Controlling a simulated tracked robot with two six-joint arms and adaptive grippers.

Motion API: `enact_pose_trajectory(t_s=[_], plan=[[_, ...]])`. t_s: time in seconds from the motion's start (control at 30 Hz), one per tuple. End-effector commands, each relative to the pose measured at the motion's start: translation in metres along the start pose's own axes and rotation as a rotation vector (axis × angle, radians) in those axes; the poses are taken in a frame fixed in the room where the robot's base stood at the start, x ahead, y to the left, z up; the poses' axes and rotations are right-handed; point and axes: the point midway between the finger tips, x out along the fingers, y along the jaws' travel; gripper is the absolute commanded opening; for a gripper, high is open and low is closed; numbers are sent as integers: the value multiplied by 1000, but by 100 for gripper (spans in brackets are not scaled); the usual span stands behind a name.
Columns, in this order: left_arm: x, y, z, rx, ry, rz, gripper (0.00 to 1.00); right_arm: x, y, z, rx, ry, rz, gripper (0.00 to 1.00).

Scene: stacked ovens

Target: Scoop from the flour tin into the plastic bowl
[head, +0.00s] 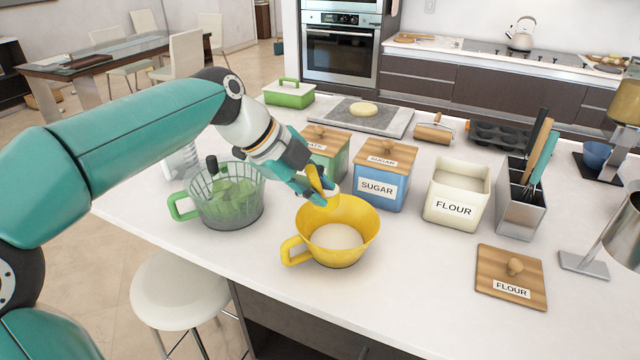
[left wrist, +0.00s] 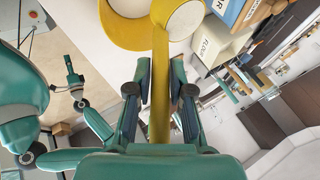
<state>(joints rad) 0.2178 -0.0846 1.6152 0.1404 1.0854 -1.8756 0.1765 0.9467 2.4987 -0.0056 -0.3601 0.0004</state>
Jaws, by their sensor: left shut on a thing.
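The yellow plastic bowl (head: 292,247) stands upright on the counter with white flour (head: 336,237) in it. My left gripper (head: 316,188) is shut on the handle of a yellow scoop (head: 315,178), just above the bowl's back rim. In the left wrist view the scoop's handle (left wrist: 160,80) runs between the fingers (left wrist: 160,98). Its head (left wrist: 182,20) holds something white there, and the bowl (left wrist: 112,30) shows beside it. The cream flour tin (head: 445,222) stands open to the right, with flour inside.
A clear jug with a green handle (head: 238,208) stands left of the bowl. The blue sugar tin (head: 379,201) and a green tin (head: 330,165) stand behind it. The wooden flour lid (head: 511,272) lies at the right.

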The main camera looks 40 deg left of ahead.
Motion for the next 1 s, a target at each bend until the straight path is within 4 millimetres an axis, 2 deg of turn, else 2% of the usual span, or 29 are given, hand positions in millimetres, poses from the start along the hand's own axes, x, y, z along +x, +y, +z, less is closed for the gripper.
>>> enact_pose_trajectory(t_s=[0.03,0.07,0.1,0.2,0.5,0.67,1.0], plan=[[8,6,4,-1,0,0,0,8,3,0,0,0,0,40],[8,5,3,2,-3,2,0,6,2,0,0,-1,0,40],[1,0,-3,16,-25,14,0,-8,-3,0,1,-1,0,40],[2,-1,-6,38,-76,39,0,-19,-7,0,0,1,0,40],[8,-4,-17,128,-270,131,0,-49,-18,0,0,0,0,40],[15,-5,-25,197,-423,207,0,-57,-21,0,0,0,0,40],[63,12,-32,385,-865,414,0,-33,-12,0,0,0,0,40]])
